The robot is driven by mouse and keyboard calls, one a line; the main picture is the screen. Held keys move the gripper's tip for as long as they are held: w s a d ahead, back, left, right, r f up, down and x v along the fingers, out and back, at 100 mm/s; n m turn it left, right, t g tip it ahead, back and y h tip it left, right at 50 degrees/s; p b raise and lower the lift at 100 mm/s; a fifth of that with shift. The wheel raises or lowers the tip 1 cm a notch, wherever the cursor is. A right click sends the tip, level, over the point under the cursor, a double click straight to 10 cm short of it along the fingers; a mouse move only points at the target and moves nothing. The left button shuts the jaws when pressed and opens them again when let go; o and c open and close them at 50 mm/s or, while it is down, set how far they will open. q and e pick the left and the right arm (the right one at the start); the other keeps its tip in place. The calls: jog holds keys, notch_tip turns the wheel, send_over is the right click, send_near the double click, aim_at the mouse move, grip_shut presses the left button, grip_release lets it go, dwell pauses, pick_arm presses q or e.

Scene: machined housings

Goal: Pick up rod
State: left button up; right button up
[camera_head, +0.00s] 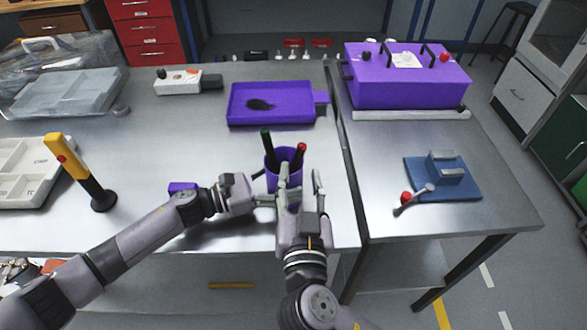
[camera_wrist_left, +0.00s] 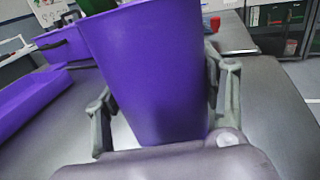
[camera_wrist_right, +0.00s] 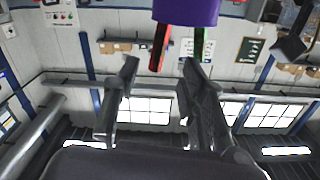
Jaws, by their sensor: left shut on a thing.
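A purple cup (camera_head: 271,180) stands upright near the table's front edge, with a red rod (camera_head: 300,154) and a dark green rod (camera_head: 267,146) sticking out of its top. My left gripper (camera_head: 266,197) is shut on the cup; in the left wrist view the cup (camera_wrist_left: 150,75) sits between its fingers. My right gripper (camera_head: 300,180) is open and empty in front of the cup, partly hiding it. In the right wrist view the cup (camera_wrist_right: 186,10) appears inverted at the top, and the red rod (camera_wrist_right: 160,48) shows between the spread fingers.
A purple tray (camera_head: 275,117) with a dark item lies behind the cup. A purple box (camera_head: 405,80) stands at back right, and a blue base (camera_head: 462,186) with a red-knobbed lever (camera_head: 417,194) at right. A yellow-and-black tool (camera_head: 78,170) stands at left.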

aim_at(299, 159)
jog(key=w, duration=0.5)
jog(key=w+f, duration=0.1)
jog(key=w, duration=0.2)
jog(key=shift+d, duration=0.15)
grip_shut()
dwell(0.3)
dwell(0.3)
